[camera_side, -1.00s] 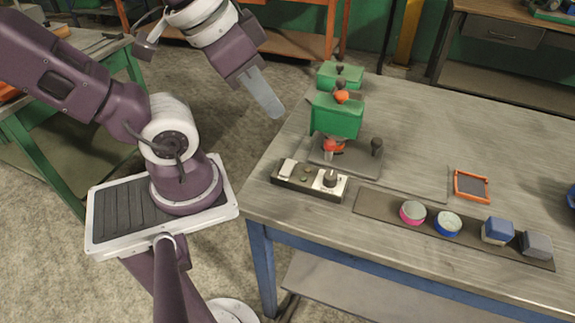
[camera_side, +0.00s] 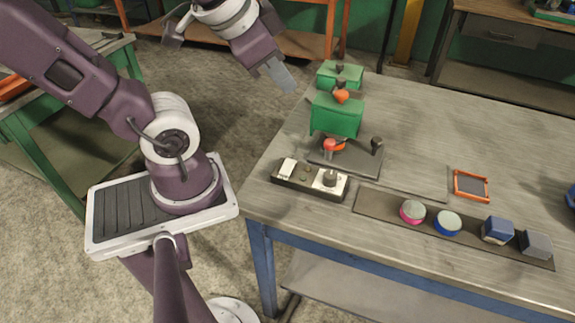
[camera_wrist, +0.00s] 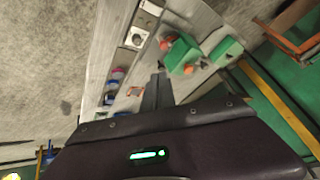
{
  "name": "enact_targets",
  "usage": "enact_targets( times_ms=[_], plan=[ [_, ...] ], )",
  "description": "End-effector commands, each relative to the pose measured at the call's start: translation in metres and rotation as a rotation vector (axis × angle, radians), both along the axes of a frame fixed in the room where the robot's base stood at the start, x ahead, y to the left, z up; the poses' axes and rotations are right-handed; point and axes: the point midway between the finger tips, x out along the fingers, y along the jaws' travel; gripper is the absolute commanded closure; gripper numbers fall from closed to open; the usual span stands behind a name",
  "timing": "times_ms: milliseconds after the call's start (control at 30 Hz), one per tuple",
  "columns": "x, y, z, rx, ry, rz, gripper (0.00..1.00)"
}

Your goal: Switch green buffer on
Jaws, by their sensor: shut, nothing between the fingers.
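The green buffer (camera_side: 336,115) stands on a dark base plate near the table's left end, with red-orange parts on top and below its green housing. It also shows in the wrist view (camera_wrist: 181,53). A control box (camera_side: 310,181) lies in front of it at the table edge, with a pale rocker switch (camera_side: 288,168) at its left and a dark knob (camera_side: 330,178) on a white plate at its right. I cannot tell the switch's position. My gripper (camera_side: 287,82) is shut and empty, in the air left of the buffer and apart from it. Its fingers show in the wrist view (camera_wrist: 157,88).
A second green unit (camera_side: 340,74) stands behind the buffer. A black-knobbed lever (camera_side: 376,145) is at the base plate's right. A dark strip (camera_side: 375,204) holds several small round and square items. An orange-framed tray (camera_side: 471,186) lies farther right. The table's back right is clear.

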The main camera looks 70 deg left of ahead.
Motion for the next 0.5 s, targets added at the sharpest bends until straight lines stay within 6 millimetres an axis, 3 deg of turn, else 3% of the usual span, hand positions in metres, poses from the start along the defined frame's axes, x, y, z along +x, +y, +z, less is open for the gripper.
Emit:
enact_targets(
  times_ms=[167, 267, 333, 400, 500],
  plan=[
    [0.058, 0.067, 0.004, 0.323, -0.051, -0.132, 1.00],
    [0.094, 0.102, 0.001, 0.527, -0.056, -0.307, 1.00],
    [0.120, 0.121, -0.012, 0.664, -0.048, -0.511, 1.00],
    [0.135, 0.127, -0.035, 0.746, -0.043, -0.756, 1.00],
    [0.131, 0.118, -0.080, 0.744, -0.063, -1.128, 1.00]
  ],
)
